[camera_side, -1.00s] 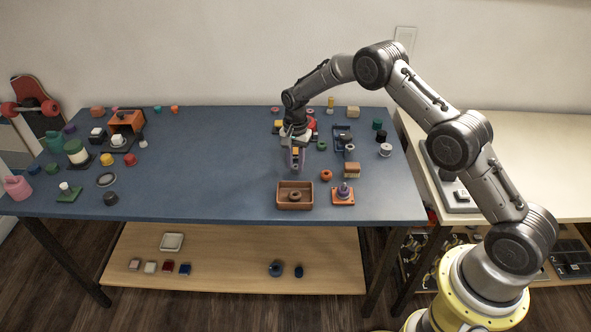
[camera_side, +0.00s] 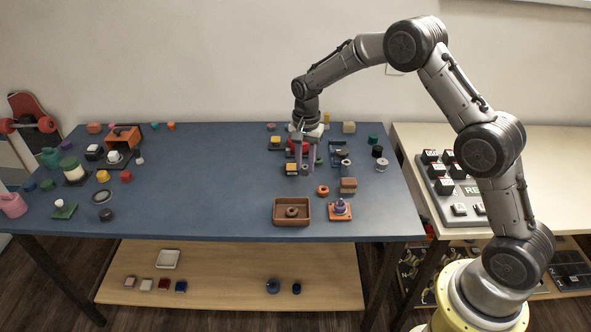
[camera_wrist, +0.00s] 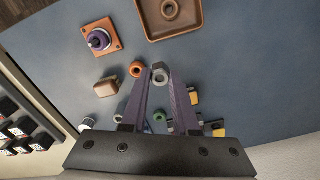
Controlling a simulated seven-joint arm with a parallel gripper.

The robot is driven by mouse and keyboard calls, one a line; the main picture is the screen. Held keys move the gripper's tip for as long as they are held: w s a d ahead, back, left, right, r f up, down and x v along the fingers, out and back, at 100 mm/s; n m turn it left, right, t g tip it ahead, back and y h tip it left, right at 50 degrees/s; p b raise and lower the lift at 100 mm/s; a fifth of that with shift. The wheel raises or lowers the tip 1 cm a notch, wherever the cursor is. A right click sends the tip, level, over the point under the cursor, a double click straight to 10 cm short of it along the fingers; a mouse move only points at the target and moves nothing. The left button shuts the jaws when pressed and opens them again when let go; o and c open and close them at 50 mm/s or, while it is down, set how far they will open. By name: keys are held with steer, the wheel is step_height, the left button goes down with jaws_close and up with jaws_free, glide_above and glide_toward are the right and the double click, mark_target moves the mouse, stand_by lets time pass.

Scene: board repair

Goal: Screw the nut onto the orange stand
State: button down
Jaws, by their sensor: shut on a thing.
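The orange stand (camera_side: 341,216) is a square orange plate with an upright purple post, near the front right of the blue table. It also shows at the upper left of the wrist view (camera_wrist: 117,46), with a pale ring or collar around the post. My gripper (camera_side: 304,167) points down over the table, behind and left of the stand. Its two purple fingers are shut on a small grey ring, the nut (camera_wrist: 160,75), at their tips. Whether the nut touches the table is not clear.
A brown tray (camera_side: 277,213) with a brown ring inside stands left of the stand. An orange ring (camera_side: 322,190) and a brown block (camera_side: 348,186) lie just behind the stand. Several small parts crowd the table behind my gripper. The table's middle left is clear.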

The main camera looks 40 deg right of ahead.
glide_toward(341, 200)
steer(key=w+a+r, duration=0.2)
steer(key=w+a, duration=0.1)
steer(key=s+d+f, duration=0.2)
steer(key=s+d, duration=0.1)
steer(key=shift+f, duration=2.1)
steer(key=shift+f, duration=1.45)
stand_by(1.7)
stand_by(0.3)
steer(key=c, duration=0.6)
jaws_free()
jaws_close()
